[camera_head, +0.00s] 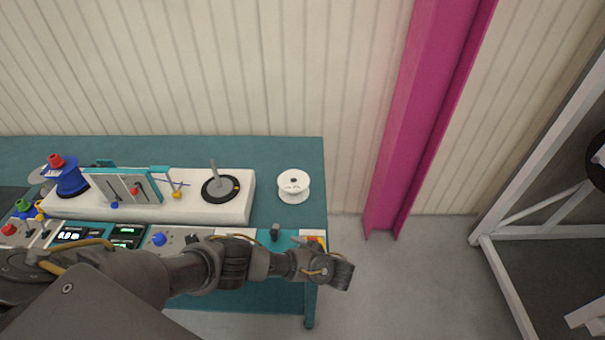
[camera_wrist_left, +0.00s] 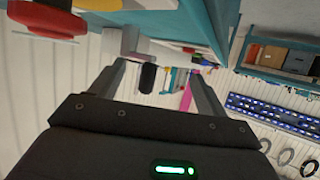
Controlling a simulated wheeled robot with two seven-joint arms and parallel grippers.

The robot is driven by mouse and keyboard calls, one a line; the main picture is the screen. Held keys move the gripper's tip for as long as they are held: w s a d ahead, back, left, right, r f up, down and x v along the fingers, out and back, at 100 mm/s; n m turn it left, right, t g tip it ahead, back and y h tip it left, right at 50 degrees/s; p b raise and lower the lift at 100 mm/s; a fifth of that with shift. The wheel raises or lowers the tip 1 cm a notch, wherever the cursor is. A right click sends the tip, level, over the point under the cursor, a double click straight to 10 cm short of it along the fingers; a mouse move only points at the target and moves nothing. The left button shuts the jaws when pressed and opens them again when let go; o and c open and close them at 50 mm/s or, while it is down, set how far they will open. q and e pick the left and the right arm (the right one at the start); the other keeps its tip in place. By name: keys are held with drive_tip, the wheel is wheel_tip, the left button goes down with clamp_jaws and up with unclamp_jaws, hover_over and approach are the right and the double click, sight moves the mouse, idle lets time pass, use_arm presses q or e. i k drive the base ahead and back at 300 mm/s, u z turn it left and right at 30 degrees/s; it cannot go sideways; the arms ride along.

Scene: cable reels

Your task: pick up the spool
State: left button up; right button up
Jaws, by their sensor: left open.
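My left arm reaches in from the left, low over the table's front. The left gripper (camera_head: 341,275) is past the table's front right corner, in front of and to the right of the spool, well apart from it. In the left wrist view its two fingers (camera_wrist_left: 160,82) are spread with nothing held between them. I cannot make out the spool in that view. My right gripper does not show.
A white machine block (camera_head: 237,207) with an upright spindle on a black disc (camera_head: 221,188) stands left of the spool. A blue reel (camera_head: 70,180) is at its far left. The teal table (camera_head: 318,160) ends right of the spool. A magenta column (camera_head: 415,110) stands beyond.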

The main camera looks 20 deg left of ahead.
sight(293, 184)
drive_tip(key=i, duration=0.9)
drive_tip(key=z, duration=0.2)
